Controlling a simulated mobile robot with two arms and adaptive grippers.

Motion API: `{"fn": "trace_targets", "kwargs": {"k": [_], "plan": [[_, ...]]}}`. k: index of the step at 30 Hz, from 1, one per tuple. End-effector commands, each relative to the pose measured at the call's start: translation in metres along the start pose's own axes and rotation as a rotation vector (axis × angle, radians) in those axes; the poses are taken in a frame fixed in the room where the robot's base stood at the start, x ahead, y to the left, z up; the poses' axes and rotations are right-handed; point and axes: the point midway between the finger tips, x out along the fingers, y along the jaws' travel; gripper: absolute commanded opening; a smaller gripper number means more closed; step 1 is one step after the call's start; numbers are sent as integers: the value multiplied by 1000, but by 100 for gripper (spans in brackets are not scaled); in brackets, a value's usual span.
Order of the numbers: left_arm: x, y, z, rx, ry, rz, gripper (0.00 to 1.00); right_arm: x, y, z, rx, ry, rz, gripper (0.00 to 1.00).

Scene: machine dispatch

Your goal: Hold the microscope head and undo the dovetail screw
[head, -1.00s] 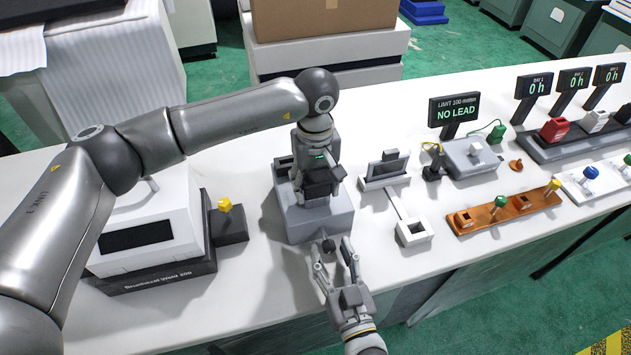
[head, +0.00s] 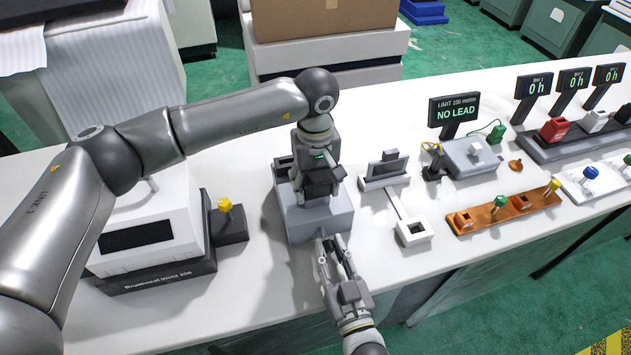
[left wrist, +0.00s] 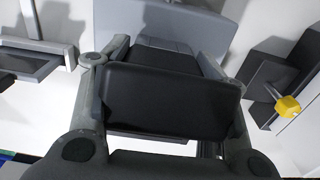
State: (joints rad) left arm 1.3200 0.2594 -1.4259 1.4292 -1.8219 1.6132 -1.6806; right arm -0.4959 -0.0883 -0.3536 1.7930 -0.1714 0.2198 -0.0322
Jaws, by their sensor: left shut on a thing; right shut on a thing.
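The microscope's grey base (head: 318,224) stands on the white bench in the middle of the head view. My left gripper (head: 317,188) reaches down over it and is shut on the microscope head. In the left wrist view, the head (left wrist: 172,102) is a dark block between the two fingers. My right gripper (head: 329,243) is at the front face of the base, its fingers drawn together. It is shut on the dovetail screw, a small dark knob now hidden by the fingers.
A white machine with a dark base (head: 160,272) stands left, a yellow-knobbed block (head: 230,222) beside it. Right are a small stand (head: 384,170), a white square holder (head: 413,231), a NO LEAD display (head: 455,110) and an orange rack (head: 480,220). The bench's front edge is near my right gripper.

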Motion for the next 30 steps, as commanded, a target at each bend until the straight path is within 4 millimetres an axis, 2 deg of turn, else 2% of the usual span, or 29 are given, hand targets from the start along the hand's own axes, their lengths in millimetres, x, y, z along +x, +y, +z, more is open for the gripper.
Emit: {"fn": "trace_targets", "kwargs": {"k": [9,16,17,22,30], "plan": [[-1,0,0,0,1,1,20,-1,0,1,-367,-4,1,6],[-1,0,0,0,1,1,20,-1,1,2,-386,-5,0,6],[-1,0,0,0,1,1,20,-1,1,2,-386,-5,0,27],[-1,0,0,0,1,1,20,-1,1,1,-384,-4,0,49],[-1,0,0,0,1,1,20,0,0,1,-383,-2,0,50]]}}
